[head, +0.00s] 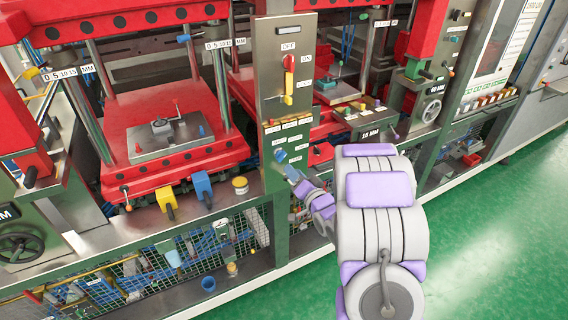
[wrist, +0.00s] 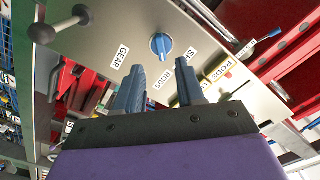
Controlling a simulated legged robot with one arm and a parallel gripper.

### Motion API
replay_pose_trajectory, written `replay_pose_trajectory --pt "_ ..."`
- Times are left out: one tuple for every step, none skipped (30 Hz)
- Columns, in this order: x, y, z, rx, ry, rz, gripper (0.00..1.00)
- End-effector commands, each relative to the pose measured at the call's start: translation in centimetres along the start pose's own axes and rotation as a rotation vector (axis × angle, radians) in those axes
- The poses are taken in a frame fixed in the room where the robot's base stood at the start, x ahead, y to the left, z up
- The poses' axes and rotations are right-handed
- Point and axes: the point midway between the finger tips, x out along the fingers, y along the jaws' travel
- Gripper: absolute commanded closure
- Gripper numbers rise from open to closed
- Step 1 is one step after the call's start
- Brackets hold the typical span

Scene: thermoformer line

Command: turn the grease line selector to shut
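The selector is a round blue knob (wrist: 161,45) on a grey metal panel in the wrist view. A pale line runs across its face. Labels around it read GEAR, RODS and one partly hidden that begins with S. In the head view a blue knob (head: 281,156) sits low on the green-edged control post, close to my gripper (head: 292,173). My gripper (wrist: 158,88) shows two blue fingers standing apart with nothing between them. The knob is beyond the fingertips, apart from them. I cannot tell which label the knob points to.
Above is a panel with a red switch (head: 289,63) and a yellow one (head: 288,86). A metal lever with a round end (wrist: 43,33) sticks out at the wrist view's upper left. Red press beds flank the post. Green floor (head: 480,230) is clear at right.

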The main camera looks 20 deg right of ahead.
Motion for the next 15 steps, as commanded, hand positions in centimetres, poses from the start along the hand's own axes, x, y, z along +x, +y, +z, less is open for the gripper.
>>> replay_pose_trajectory --pt "0.9 -0.1 0.0 0.001 0.003 -0.005 0.62" --pt "1.4 -0.1 -0.1 0.0 0.004 -0.006 0.62" --pt "2.1 -0.2 -0.1 0.0 0.004 -0.006 0.62" --pt "2.6 -0.1 -0.1 -0.001 0.004 -0.005 0.62" --pt "3.0 -0.1 -0.1 -0.002 0.003 -0.004 0.62" --pt "3.7 -0.1 0.0 -0.002 0.003 -0.004 0.62" --pt "4.1 -0.1 0.0 -0.001 0.003 -0.005 0.62" --pt "4.6 -0.1 -0.1 -0.001 0.003 -0.006 0.62" --pt "5.2 -0.1 -0.1 -0.001 0.004 -0.006 0.62" --pt "5.6 -0.1 -0.1 -0.001 0.003 -0.005 0.62" --pt "6.0 -0.1 -0.1 -0.001 0.002 -0.004 0.62" --pt "6.4 0.0 0.0 -0.001 0.002 -0.002 0.62" --pt "6.7 0.0 0.0 0.0 0.002 -0.002 0.62" --pt "6.9 0.0 0.0 0.0 0.002 -0.001 0.62" --pt "7.2 0.0 -0.1 0.0 0.003 -0.002 0.62"
